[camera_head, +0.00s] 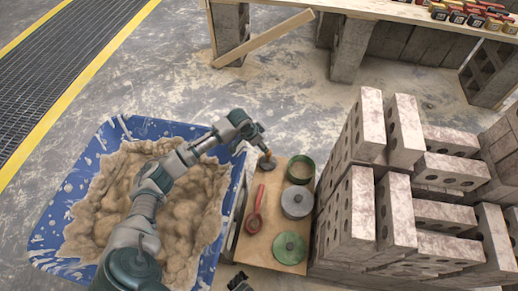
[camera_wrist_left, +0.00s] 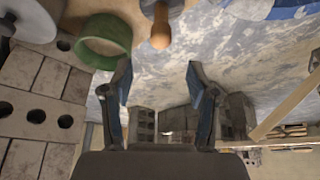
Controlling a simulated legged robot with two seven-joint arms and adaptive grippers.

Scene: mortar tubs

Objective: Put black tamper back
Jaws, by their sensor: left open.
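My left gripper (camera_head: 262,146) is at the far left corner of a wooden board. In the left wrist view its fingers (camera_wrist_left: 158,82) are apart with nothing between them. A tool with a rounded wooden handle (camera_wrist_left: 160,32) lies just beyond the fingertips, and the handle end (camera_head: 267,161) shows on the board below the gripper. Its other end is cut off, so I cannot tell whether this is the black tamper. A small dark shape (camera_head: 240,283) at the bottom edge is too cut off to name.
The board (camera_head: 270,195) holds a green ring (camera_head: 301,169), a grey round piece (camera_head: 297,202), a green disc (camera_head: 290,248) and a red tool (camera_head: 254,217). A blue tub (camera_head: 57,215) of mortar stands left. Brick stacks (camera_head: 355,215) stand close on the right. Open floor lies behind.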

